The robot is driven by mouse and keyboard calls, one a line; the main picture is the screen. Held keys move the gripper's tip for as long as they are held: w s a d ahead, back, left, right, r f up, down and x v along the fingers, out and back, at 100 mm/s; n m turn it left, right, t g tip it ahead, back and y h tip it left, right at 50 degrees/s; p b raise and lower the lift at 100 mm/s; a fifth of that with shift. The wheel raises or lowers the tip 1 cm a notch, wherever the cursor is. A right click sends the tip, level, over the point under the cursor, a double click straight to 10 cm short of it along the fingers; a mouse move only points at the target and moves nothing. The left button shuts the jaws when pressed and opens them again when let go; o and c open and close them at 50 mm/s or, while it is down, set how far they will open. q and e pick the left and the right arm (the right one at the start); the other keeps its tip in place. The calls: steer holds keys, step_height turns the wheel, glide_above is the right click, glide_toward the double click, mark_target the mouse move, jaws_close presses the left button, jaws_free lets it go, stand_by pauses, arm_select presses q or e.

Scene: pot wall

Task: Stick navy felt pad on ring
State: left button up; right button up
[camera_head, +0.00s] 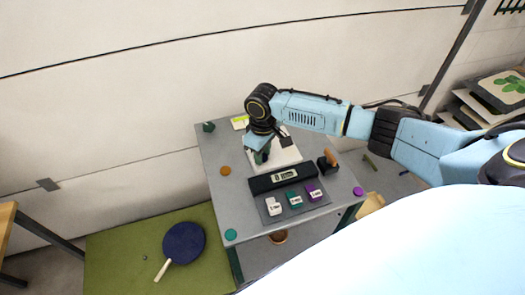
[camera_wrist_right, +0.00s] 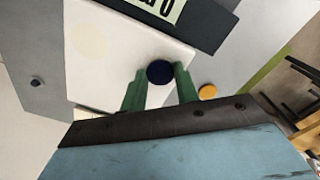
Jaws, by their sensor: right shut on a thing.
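My right gripper (camera_head: 262,155) is over the white board (camera_head: 288,155) at the back of the grey table. In the right wrist view its two green fingers (camera_wrist_right: 160,88) are closed on a round navy pad (camera_wrist_right: 160,71), which shows between their tips. The pad is hidden in the head view. The white board fills the middle of the wrist view (camera_wrist_right: 115,62). A faint cream round mark (camera_wrist_right: 90,41) lies on it, apart from the pad; I cannot tell whether this is the ring. I cannot tell if the pad touches the board. My left gripper is out of view.
A black unit with a display (camera_head: 284,177) stands in front of the board, with white, teal and purple blocks (camera_head: 294,199) before it. Orange (camera_head: 225,170), teal (camera_head: 230,234) and purple (camera_head: 358,191) discs lie near the table's edges.

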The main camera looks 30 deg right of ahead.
stand_by(0.3)
steer(key=o, duration=1.3)
steer(key=shift+c, duration=0.2)
step_height(320, 180, up, 8)
steer(key=p, duration=0.9)
